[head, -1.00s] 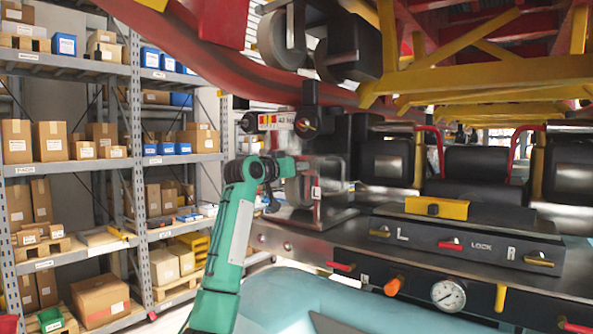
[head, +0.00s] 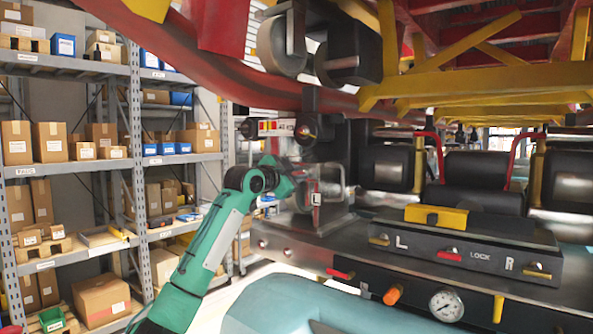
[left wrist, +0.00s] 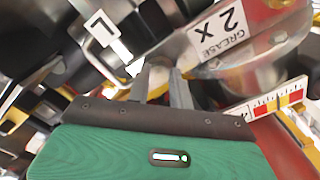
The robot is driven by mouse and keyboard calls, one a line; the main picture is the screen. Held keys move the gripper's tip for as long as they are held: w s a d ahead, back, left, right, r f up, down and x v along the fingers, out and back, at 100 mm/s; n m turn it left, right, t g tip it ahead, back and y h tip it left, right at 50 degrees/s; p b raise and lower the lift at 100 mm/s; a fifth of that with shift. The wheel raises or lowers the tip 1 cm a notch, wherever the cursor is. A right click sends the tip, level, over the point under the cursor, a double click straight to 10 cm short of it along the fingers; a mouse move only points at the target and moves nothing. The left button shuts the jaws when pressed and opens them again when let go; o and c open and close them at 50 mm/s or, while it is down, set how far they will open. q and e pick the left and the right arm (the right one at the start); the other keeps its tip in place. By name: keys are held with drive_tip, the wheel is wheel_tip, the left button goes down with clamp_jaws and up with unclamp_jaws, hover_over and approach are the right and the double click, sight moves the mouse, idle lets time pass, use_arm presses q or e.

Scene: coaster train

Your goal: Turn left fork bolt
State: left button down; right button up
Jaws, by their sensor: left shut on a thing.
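The left fork unit, marked with an L tag (head: 317,198), is a grey metal assembly left of the bench; its tag also shows in the left wrist view (left wrist: 100,28). My left gripper (head: 306,177) is at the left side of this unit, its fingers mostly hidden in the head view. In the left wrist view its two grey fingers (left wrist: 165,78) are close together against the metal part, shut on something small. The fork bolt itself is hidden, so I take the held thing to be it from its place by the tag. My right gripper is not in view.
A grey panel (head: 465,243) with L, LOCK and R markings and levers lies to the right. A pressure gauge (head: 447,304) is below. Shelves with boxes (head: 100,301) stand at left. A red rail (head: 300,90) runs overhead.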

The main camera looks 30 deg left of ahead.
use_arm(q)
drive_tip(key=shift+m+p, duration=0.65)
drive_tip(key=shift+m, duration=0.65)
drive_tip(key=shift+m, duration=0.3)
drive_tip(key=shift+f, duration=0.1)
drive_tip(key=c, duration=1.2)
unclamp_jaws()
drive_tip(key=shift+c, duration=0.2)
drive_tip(key=shift+s+b, duration=0.3)
drive_tip(key=shift+s, duration=0.2)
drive_tip(key=s+a+b, duration=0.1)
drive_tip(key=s+b, duration=0.5)
drive_tip(key=s, duration=0.7)
